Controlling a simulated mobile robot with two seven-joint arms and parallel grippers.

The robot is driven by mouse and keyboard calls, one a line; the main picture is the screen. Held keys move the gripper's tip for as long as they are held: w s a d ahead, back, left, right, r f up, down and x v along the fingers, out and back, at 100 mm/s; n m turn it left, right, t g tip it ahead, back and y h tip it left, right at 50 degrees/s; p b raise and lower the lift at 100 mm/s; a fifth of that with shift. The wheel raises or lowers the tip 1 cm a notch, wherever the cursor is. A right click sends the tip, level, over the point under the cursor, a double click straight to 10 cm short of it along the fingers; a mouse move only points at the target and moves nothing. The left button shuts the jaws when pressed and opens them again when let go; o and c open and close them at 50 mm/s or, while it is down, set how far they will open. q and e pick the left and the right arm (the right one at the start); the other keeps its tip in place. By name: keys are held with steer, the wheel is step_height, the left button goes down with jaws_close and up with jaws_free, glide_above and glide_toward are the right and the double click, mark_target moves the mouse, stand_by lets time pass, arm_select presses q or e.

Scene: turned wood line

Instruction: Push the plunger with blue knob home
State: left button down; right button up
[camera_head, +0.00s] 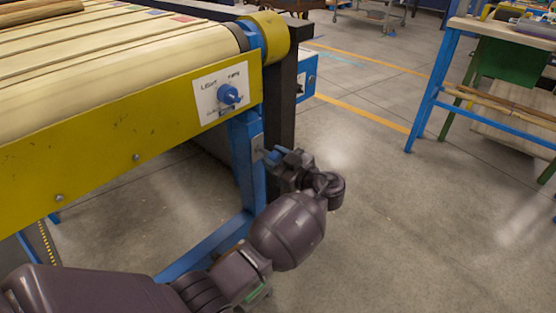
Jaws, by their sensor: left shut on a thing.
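My left gripper (279,158) is low beside the conveyor's blue leg (245,160), in front of a small pale plate (257,146) on that leg. Its jaws are shut on a small blue thing that seems to be the plunger's knob (271,157). The fingers hide most of it, and I cannot tell how far the plunger stands out. Another blue knob (229,95) sits above, on a white label panel (209,98) on the yellow conveyor side. No gripper touches that one. My right gripper does not show.
The conveyor (130,140) with its yellow side rail fills the upper left, with wooden pieces on top. A dark post (281,110) and a blue box (306,75) stand behind the gripper. Grey floor (400,220) is clear to the right, up to a blue-legged bench (432,90).

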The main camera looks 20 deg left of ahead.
arm_select(q)
steer(key=x, duration=0.2)
steer(key=shift+w+a+f, duration=0.1)
steer(key=shift+a+f, duration=0.05)
steer(key=shift+a, duration=0.1)
steer(key=shift+r, duration=0.25)
steer(key=c, duration=0.7)
jaws_free()
steer(key=shift+a+f, duration=0.1)
steer(key=v, duration=1.1)
steer(key=shift+w, duration=0.1)
